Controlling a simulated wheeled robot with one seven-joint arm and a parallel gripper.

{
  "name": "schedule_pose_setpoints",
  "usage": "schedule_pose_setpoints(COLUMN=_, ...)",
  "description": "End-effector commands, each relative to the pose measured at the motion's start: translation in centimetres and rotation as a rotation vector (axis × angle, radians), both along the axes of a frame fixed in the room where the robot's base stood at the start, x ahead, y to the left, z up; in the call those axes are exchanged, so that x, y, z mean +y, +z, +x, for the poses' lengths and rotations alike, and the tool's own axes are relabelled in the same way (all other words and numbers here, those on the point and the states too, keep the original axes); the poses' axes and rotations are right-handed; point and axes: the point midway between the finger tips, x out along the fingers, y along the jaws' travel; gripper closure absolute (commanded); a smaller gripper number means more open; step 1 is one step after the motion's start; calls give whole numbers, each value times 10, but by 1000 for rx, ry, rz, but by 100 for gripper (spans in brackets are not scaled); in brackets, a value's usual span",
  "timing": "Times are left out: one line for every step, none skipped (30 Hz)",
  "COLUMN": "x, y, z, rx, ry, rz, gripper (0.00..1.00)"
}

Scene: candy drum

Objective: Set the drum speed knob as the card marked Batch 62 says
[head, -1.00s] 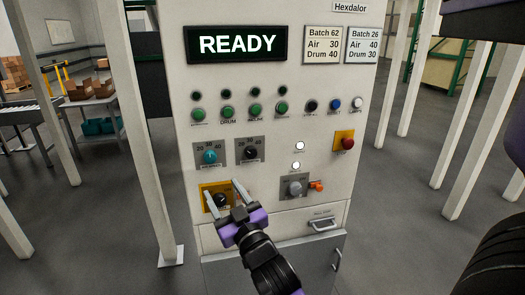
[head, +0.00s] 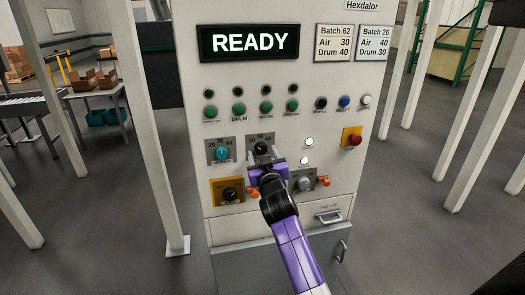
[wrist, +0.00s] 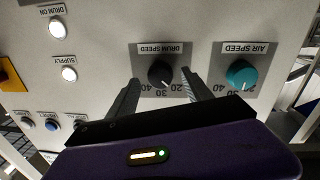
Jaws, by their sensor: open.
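The card marked Batch 62 (head: 333,43) is at the panel's upper right and reads Air 30, Drum 40. The drum speed knob (head: 261,148) is black on a grey plate, with 20, 30 and 40 marks. It shows upside down in the wrist view (wrist: 161,73), where its pale pointer seems turned toward the 20 side; the exact setting is hard to read. My gripper (head: 267,162) is open and empty in front of the panel, just below the knob in the head view. In the wrist view its fingers (wrist: 160,86) spread to either side of the knob; contact is not visible.
The teal air speed knob (head: 222,153) is left of the drum speed knob. A black knob on a yellow plate (head: 229,194) and a grey knob with an orange part (head: 305,184) sit below. A red button (head: 355,140) is at the right. Another card, Batch 26 (head: 373,43), hangs alongside.

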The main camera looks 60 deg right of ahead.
Motion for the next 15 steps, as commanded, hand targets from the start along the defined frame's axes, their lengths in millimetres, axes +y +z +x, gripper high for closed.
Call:
schedule_pose_setpoints(x=-5, y=2, z=3, rx=-1, ry=-1, rz=-1, gripper=42)
schedule_pose_setpoints(x=-6, y=1, z=4, rx=-1, ry=0, rz=-1, gripper=42)
schedule_pose_setpoints(x=-8, y=1, z=5, rx=-1, ry=0, rz=-1, gripper=42)
schedule_pose_setpoints(x=-9, y=1, z=6, rx=-1, ry=0, rz=-1, gripper=42)
schedule_pose_setpoints(x=-10, y=1, z=7, rx=-1, ry=0, rz=-1, gripper=42)
schedule_pose_setpoints(x=-10, y=0, z=7, rx=-1, ry=0, rz=-1, gripper=42)
schedule_pose_setpoints(x=-11, y=0, z=8, rx=-1, ry=0, rz=-1, gripper=42)
schedule_pose_setpoints(x=-11, y=0, z=8, rx=-1, ry=0, rz=-1, gripper=42)
schedule_pose_setpoints(x=-11, y=0, z=8, rx=-1, ry=0, rz=-1, gripper=42)
schedule_pose_setpoints(x=-11, y=0, z=8, rx=-1, ry=0, rz=-1, gripper=42)
schedule_pose_setpoints(x=-11, y=0, z=8, rx=-1, ry=0, rz=-1, gripper=42)
schedule_pose_setpoints(x=-11, y=0, z=8, rx=-1, ry=0, rz=-1, gripper=42)
schedule_pose_setpoints(x=-10, y=0, z=8, rx=-1, ry=0, rz=-1, gripper=42)
schedule_pose_setpoints(x=-10, y=0, z=8, rx=-1, ry=0, rz=-1, gripper=48)
schedule_pose_setpoints(x=-10, y=0, z=8, rx=-1, ry=0, rz=-1, gripper=55)
